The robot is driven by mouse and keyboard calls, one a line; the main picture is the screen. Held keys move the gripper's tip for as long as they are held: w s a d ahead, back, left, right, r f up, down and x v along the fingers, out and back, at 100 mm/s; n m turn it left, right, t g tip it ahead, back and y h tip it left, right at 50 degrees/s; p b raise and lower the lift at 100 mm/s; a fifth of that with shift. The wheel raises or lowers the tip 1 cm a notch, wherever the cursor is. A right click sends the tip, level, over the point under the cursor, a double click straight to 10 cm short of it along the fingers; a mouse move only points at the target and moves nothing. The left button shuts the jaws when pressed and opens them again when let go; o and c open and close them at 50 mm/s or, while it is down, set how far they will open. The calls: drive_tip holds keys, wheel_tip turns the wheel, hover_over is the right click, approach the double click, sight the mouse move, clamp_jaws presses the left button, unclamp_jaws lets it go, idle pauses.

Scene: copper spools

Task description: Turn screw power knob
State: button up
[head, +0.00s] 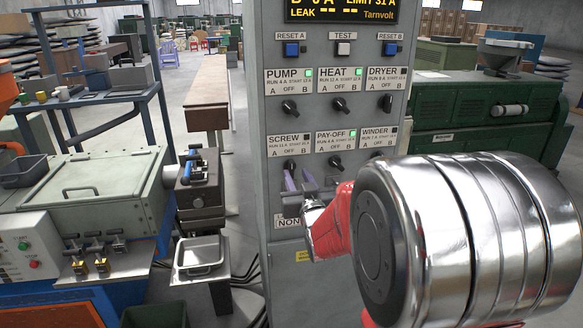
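The grey control cabinet (272,240) stands in the middle of the head view. Its SCREW label (290,138) is at the left of the lower row, and its lamp looks dark. The black screw knob (290,164) shows just below the label, partly hidden by my fingers. My gripper (298,174) is in front of the panel at this knob. Its two purple fingers are apart, with a gap between them. The left fingertip overlaps the knob's lower part in the picture. I cannot tell whether it touches. Nothing is visibly held.
The pay-off knob (336,161) is just right of my gripper. The pump (290,106), heat (341,104) and dryer (386,102) knobs are above. PUMP, HEAT and PAY-OFF lamps are green. My arm covers the lower right. A machine with a metal tray (200,255) stands left.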

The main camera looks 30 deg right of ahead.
sight(292, 165)
drive_tip(key=shift+x, duration=3.15)
drive_tip(key=shift+c, duration=0.2)
clamp_jaws()
